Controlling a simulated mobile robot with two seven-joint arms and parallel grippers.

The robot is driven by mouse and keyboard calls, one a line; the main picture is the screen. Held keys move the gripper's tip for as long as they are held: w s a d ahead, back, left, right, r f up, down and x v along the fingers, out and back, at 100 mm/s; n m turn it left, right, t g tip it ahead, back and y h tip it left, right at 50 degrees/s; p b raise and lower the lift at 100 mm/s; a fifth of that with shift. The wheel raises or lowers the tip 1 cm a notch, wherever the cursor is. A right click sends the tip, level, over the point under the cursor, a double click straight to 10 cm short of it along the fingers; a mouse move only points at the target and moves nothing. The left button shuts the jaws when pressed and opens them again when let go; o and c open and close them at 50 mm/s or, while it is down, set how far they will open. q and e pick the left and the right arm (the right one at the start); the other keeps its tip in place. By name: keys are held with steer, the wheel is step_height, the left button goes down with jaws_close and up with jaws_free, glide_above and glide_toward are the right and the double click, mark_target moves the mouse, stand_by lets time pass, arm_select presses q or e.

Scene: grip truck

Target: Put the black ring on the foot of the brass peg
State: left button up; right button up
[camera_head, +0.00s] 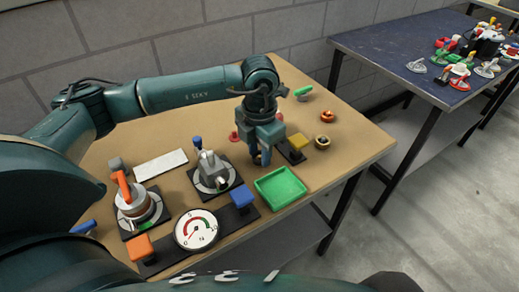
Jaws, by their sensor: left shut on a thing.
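My left gripper (261,160) points down over the middle of the table and is shut on a small dark thing, most likely the black ring, mostly hidden by the fingers. A small brass-coloured round piece with a dark centre (322,142) stands near the table's right edge, to the right of the gripper and apart from it. It may be the brass peg; its foot is too small to make out. My right gripper is not in view.
A green tray (280,187) lies just in front of the gripper. A black block with a yellow top (296,142) stands close on its right. A grey clamp (210,170), a dial gauge (196,230) and an orange-handled device (133,200) stand left.

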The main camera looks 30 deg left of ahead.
arm_select(q)
steer(key=shift+f, duration=0.3)
stand_by(0.6)
steer(key=o, duration=1.4)
steer(key=shift+c, duration=0.2)
steer(key=shift+r+p, duration=2.1)
steer(key=shift+r, duration=1.7)
